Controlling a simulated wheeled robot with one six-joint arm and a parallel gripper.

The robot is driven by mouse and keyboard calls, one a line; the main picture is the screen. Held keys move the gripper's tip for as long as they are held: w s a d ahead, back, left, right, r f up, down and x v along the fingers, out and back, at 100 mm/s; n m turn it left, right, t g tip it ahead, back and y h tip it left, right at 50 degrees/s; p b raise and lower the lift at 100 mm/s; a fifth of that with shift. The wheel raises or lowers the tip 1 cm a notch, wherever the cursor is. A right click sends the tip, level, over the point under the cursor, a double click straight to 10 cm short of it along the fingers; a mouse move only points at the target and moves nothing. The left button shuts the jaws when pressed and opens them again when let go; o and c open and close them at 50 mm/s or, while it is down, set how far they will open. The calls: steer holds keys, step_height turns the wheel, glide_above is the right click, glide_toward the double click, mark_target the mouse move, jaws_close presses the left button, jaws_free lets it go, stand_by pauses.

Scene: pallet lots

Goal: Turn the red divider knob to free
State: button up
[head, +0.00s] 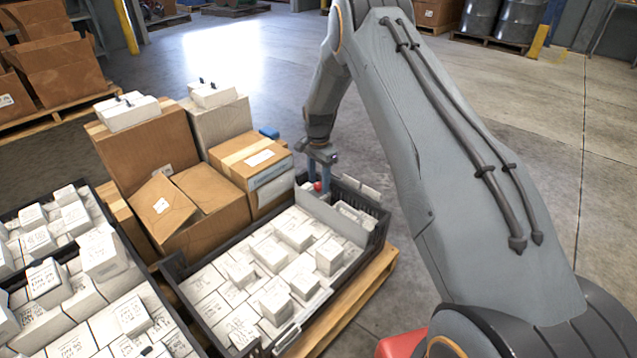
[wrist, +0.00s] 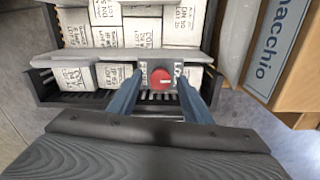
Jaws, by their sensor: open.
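The red divider knob (wrist: 162,78) shows in the wrist view between my two blue fingers. It is round, with a pale mark on its face, and sits on a light plate with small lettering that is too blurred to read fully. My gripper (wrist: 158,92) is open, with one finger on each side of the knob; I cannot tell if either touches it. In the head view my gripper (head: 317,172) is over the far end of the black crate (head: 375,213), and a bit of the red knob (head: 318,186) shows under it. The grey divider (head: 335,217) crosses the crate.
White labelled boxes (head: 270,254) fill the crate in front of the divider; a few more lie behind it. Brown cartons (head: 150,145) stand close to the left of my gripper. More white boxes (head: 100,252) are in crates at the left. The floor (head: 560,150) at right is clear.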

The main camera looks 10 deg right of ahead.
steer(key=c, duration=1.1)
steer(key=shift+o, duration=0.2)
